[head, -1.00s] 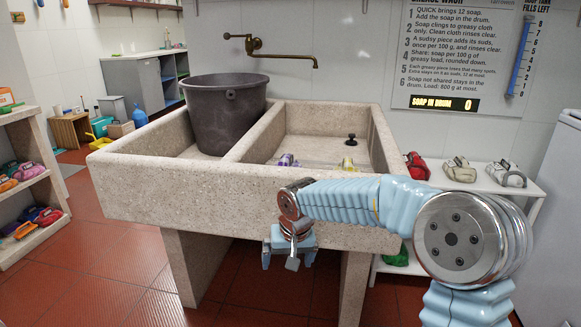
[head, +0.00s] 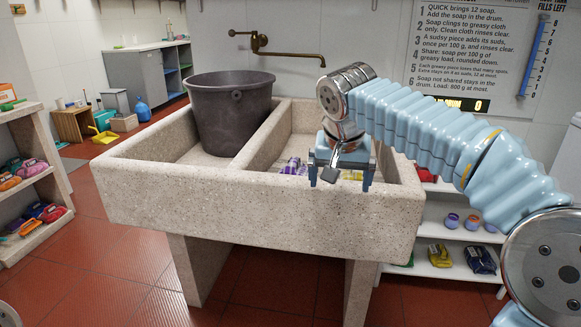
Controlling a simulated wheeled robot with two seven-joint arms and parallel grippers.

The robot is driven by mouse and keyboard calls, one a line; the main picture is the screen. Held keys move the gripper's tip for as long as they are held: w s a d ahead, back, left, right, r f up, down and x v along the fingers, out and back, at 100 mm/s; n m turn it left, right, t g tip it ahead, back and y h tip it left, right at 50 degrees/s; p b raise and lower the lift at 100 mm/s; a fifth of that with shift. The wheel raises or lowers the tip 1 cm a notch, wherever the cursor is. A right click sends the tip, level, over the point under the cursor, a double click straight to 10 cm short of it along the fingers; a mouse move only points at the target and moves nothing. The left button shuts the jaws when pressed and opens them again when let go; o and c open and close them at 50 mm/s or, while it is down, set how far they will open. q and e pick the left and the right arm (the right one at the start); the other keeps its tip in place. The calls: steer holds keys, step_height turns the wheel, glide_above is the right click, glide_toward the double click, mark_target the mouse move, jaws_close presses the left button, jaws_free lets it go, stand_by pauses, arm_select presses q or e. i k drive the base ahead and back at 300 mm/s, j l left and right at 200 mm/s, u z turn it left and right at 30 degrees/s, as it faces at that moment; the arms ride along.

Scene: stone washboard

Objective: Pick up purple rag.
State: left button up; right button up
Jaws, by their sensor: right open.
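A small purple and pale bundle (head: 293,166), which looks like the purple rag, lies in the right basin of the stone sink (head: 250,204). The basin's front wall hides its lower part. A yellowish item (head: 352,174) lies to its right, mostly hidden behind my right gripper. My right gripper (head: 341,183) points down, open, over the right basin near its front wall. In the picture it is just right of the purple bundle, and I see no contact between them. My left gripper is not in view.
A dark grey bucket (head: 229,108) stands in the left basin. A brass tap (head: 290,47) is on the wall behind. Another shelf (head: 38,178) with colourful bundles is at the left.

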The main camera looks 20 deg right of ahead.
mark_target(295, 166)
steer(key=i, duration=0.9)
